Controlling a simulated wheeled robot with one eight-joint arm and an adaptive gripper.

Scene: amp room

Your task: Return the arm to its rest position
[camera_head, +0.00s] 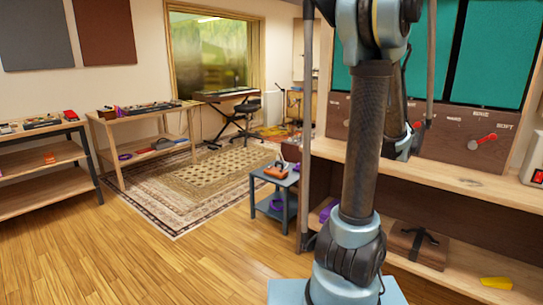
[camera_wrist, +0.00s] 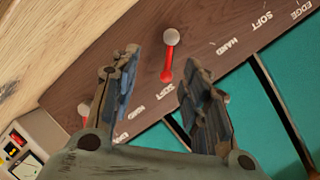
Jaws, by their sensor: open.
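A red lever with a grey knob (camera_wrist: 170,55) shows beyond the fingertips, on a brown panel (camera_wrist: 215,50) lettered SOFT and HARD. I cannot tell the exact gap to it. In the head view a red lever (camera_head: 482,141) sits on the brown panel (camera_head: 450,130) next to the word SOFT.
A small grey side table (camera_head: 285,182) with an orange item stands left of my arm. Wooden shelves (camera_head: 145,110) line the left wall. A keyboard (camera_head: 225,94) and black chair (camera_head: 245,108) stand at the back. The wooden floor (camera_head: 150,260) at front left is clear.

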